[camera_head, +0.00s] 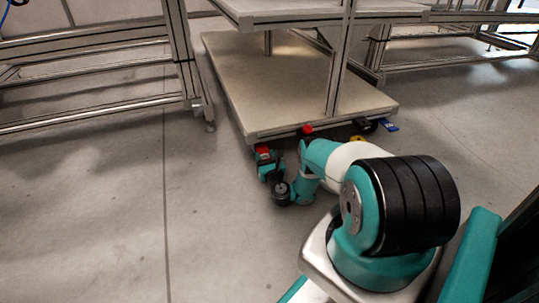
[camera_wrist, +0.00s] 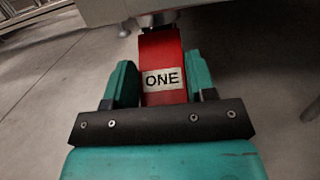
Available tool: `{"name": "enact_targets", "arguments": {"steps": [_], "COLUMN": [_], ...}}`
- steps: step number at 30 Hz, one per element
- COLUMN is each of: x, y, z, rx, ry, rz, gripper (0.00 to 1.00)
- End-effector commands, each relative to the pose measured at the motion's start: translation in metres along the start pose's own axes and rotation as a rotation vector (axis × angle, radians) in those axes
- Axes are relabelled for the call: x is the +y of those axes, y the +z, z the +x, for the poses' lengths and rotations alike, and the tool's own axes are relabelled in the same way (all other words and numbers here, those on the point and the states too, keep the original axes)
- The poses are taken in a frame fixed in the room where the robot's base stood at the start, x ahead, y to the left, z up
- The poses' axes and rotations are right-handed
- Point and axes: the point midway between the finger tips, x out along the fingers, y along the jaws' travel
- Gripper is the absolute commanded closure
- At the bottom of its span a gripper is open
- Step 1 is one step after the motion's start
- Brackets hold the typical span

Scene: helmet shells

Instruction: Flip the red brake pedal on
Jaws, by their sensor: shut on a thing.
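The red brake pedal (camera_wrist: 162,52) is in the middle of the wrist view. It has a white label reading "ONE" facing the camera. My gripper (camera_wrist: 161,78) has its two teal fingers on either side of the pedal and is shut on it. In the head view my gripper (camera_head: 268,168) is low by the near edge of the cart, and the red pedal (camera_head: 262,152) shows at its tip. The pedal's far end meets the underside of the cart near a caster.
The cart's beige lower shelf (camera_head: 280,85) is just beyond my gripper. Another red pedal (camera_head: 306,130), a yellow piece (camera_head: 357,139) and a blue piece (camera_head: 389,126) lie along its near edge. A metal frame (camera_head: 185,60) stands left. The floor (camera_head: 110,200) at left is clear.

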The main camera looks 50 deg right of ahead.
Motion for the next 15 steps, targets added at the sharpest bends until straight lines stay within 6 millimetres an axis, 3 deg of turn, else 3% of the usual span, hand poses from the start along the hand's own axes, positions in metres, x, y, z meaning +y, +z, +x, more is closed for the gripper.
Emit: {"name": "enact_targets", "arguments": {"steps": [1,3,4,8,15], "x": [-0.0022,-0.0023,-0.0023,-0.0023,0.0], "y": [-0.0135,-0.0139,-0.014,-0.0146,-0.01], "z": [-0.0073,-0.0076,-0.0077,-0.008,-0.0053], "rx": [0.021,0.022,0.023,0.024,0.017], "ry": [-0.008,-0.008,-0.008,-0.007,-0.002], "rz": [-0.008,-0.007,-0.007,-0.007,-0.008], "gripper": [0.92,0.92,0.45,0.16,0.16]}}
